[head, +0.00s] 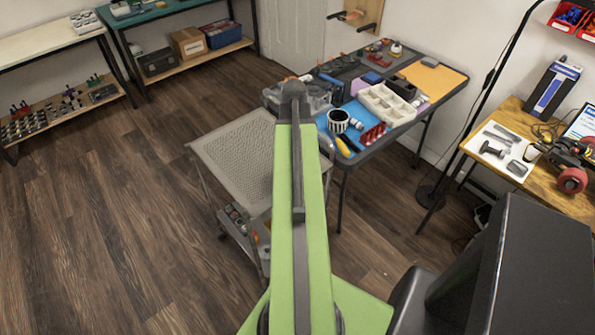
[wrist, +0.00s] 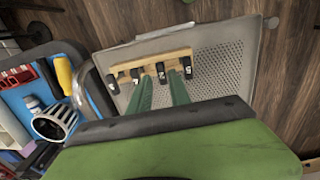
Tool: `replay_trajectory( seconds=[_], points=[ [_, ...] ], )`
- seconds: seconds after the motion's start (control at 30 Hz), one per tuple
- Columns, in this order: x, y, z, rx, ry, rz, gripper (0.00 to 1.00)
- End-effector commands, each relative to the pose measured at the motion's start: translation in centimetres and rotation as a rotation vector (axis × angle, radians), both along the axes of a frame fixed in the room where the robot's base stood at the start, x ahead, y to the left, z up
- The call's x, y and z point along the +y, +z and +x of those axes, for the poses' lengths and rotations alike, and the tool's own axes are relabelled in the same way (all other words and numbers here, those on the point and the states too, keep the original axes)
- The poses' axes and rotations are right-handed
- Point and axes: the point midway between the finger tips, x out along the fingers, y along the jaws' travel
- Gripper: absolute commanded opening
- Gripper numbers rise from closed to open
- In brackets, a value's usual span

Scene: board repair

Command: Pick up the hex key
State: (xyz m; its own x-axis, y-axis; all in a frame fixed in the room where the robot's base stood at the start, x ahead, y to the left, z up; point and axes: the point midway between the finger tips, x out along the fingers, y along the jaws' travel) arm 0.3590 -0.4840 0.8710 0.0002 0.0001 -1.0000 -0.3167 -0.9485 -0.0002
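In the wrist view, a wooden strip (wrist: 150,66) lies over the perforated top of a grey cart (wrist: 222,55). Several dark pieces with white marks sit along its near edge, and one dark piece (wrist: 161,71) shows between my fingers. They look like hex keys in a holder, but are too small to tell surely. My gripper (wrist: 160,82) has two green fingers spread apart, with their tips close to the strip. I cannot tell whether they touch it. In the head view, my arm hides the strip and gripper.
A folding table (head: 440,82) stands right of the cart (head: 225,145) in the head view. It holds a striped cup (head: 338,121), a white divided tray (head: 386,103) and red parts (head: 373,134). A wooden desk (head: 510,120) is at far right. The floor at left is clear.

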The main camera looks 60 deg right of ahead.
Motion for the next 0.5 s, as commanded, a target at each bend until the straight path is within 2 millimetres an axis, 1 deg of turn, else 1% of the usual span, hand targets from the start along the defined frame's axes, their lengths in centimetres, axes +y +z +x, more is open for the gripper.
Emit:
replay_trajectory(
  seconds=[0.07, 0.3, 0.4, 0.5],
  points=[
    [0.1, -0.9, -0.1, 0.000, 0.000, 0.000, 0.24],
    [0.2, -4.9, -0.3, 0.000, 0.000, 0.000, 0.24],
    [0.2, -5.4, -0.2, 0.000, 0.001, 0.000, 0.24],
    [0.2, -5.1, -0.2, 0.000, 0.001, 0.000, 0.24]
  ],
)
